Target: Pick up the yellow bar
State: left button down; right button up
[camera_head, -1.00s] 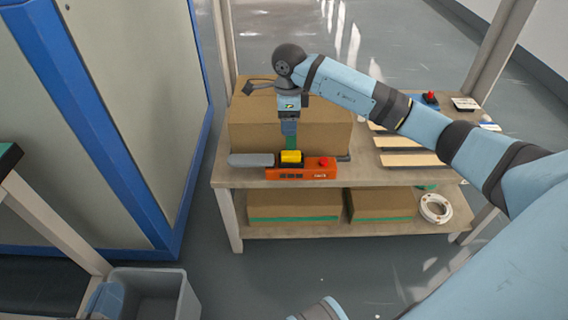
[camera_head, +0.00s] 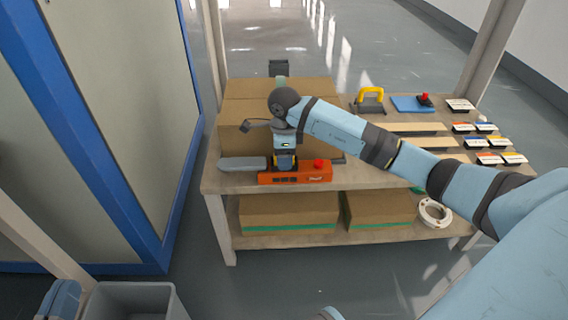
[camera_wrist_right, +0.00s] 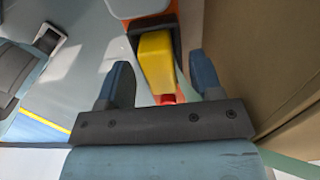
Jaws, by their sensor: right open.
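The yellow bar (camera_wrist_right: 157,58) is part of the orange tool (camera_head: 310,174), which lies along the front edge of the table top. In the right wrist view the bar lies between the two blue fingers of my right gripper (camera_wrist_right: 162,78), with a gap on each side. My right gripper (camera_head: 284,163) is open and points down over the tool in the head view, where it hides most of the bar. A red knob (camera_head: 319,163) sits on the tool to the right of the bar. My left gripper is not in view.
A large cardboard box (camera_head: 240,120) stands close behind the tool. A yellow-handled tool (camera_head: 370,95), a blue plate (camera_head: 411,103) and several small labelled boxes lie at the back right. A grey bin (camera_head: 133,303) stands at the front left.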

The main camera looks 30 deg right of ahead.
jog(key=shift+r, duration=0.1)
jog(key=c, duration=1)
